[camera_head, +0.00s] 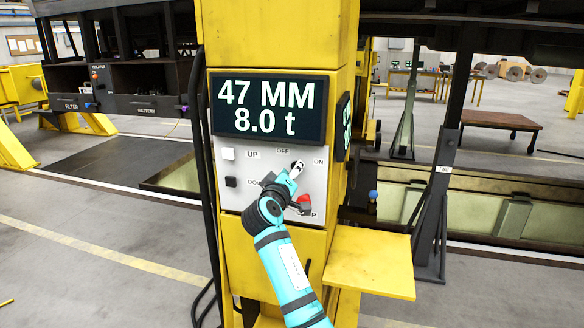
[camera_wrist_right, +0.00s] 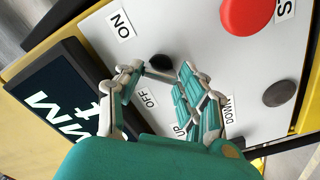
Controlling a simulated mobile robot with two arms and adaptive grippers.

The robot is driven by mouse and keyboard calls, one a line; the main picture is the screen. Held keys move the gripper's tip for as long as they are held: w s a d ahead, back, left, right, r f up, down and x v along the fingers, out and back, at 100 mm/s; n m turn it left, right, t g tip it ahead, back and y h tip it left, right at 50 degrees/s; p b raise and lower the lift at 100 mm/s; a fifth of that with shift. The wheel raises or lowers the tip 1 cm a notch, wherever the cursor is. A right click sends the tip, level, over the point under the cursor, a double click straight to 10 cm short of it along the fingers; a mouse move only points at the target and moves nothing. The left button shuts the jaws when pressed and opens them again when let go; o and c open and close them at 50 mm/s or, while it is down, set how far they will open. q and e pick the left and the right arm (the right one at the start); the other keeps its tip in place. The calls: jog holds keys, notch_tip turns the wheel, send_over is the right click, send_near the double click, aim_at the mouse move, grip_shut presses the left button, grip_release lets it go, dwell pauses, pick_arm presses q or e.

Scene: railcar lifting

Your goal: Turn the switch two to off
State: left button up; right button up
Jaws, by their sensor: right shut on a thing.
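A rotary switch with a black knob (camera_wrist_right: 160,62) sits on the grey control panel (camera_head: 228,196) of a yellow column, between the OFF label (camera_wrist_right: 148,98) and the ON label (camera_wrist_right: 122,24). My right gripper (camera_head: 296,170) reaches up to the switch from below. In the right wrist view, my right gripper (camera_wrist_right: 158,82) has its fingers on either side of a thin silvery switch handle (camera_wrist_right: 158,76) and is shut on it. In the head view the fingers cover most of the switch, so its exact setting is hard to tell. My left gripper is not in view.
A red stop button (camera_head: 305,201) is close beside my right gripper. A white UP button (camera_head: 228,154) and a black DOWN button (camera_head: 231,182) are at the panel's left. The display (camera_head: 268,107) reads 47 MM, 8.0 t. A yellow shelf (camera_head: 370,262) juts out at lower right.

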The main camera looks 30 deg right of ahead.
jog(key=shift+d+n+p, duration=0.1)
jog(key=shift+n+p, duration=2.95)
jog(key=shift+n, duration=1.05)
jog(key=o, duration=1.2)
jog(key=shift+c, duration=0.2)
jog(key=v, duration=1.2)
